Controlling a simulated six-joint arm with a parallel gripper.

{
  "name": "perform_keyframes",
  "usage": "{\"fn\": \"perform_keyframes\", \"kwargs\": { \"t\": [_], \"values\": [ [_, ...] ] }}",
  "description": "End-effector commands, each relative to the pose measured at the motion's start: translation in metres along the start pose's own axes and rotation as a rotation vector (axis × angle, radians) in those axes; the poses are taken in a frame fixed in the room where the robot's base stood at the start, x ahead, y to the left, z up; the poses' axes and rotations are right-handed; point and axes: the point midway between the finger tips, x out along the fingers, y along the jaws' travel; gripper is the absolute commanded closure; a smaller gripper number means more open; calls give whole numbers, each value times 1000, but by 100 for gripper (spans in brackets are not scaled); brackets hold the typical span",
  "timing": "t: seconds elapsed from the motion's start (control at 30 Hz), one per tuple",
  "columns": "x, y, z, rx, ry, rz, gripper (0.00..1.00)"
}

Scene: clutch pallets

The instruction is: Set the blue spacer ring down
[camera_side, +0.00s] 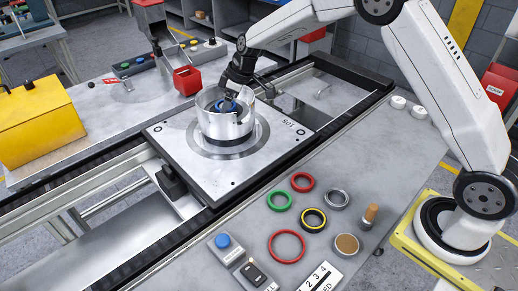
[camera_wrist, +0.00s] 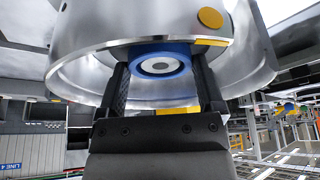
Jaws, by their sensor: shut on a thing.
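The blue spacer ring (camera_side: 227,103) shows inside the open silver housing (camera_side: 224,128) in the side view. In the wrist view the blue ring (camera_wrist: 178,48) sits between the two dark fingers of my gripper (camera_wrist: 162,75), around a pale round centre. My gripper (camera_side: 236,96) is shut on the ring and reaches into the housing from the back right. The housing (camera_wrist: 85,25) fills the top of the wrist view, with its wall around the ring. The ring's underside is hidden in the side view, so I cannot tell whether it touches a seat.
The housing stands on a square metal pallet (camera_side: 178,148) on the conveyor. The front table holds green (camera_side: 279,201), red (camera_side: 287,246) and black-yellow (camera_side: 313,219) rings, and a button box (camera_side: 224,247). A red bin (camera_side: 187,80) is behind.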

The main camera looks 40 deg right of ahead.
Motion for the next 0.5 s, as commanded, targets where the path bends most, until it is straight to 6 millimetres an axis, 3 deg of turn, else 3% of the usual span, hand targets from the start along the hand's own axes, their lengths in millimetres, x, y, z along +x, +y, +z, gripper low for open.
{"fn": "perform_keyframes", "kwargs": {
  "t": [0.13,0.17,0.2,0.5],
  "values": [
    [3,0,2,0,0,-1,69],
    [3,0,2,0,0,0,7],
    [3,0,1,0,0,0,0],
    [2,0,1,0,0,0,0]
  ]
}}
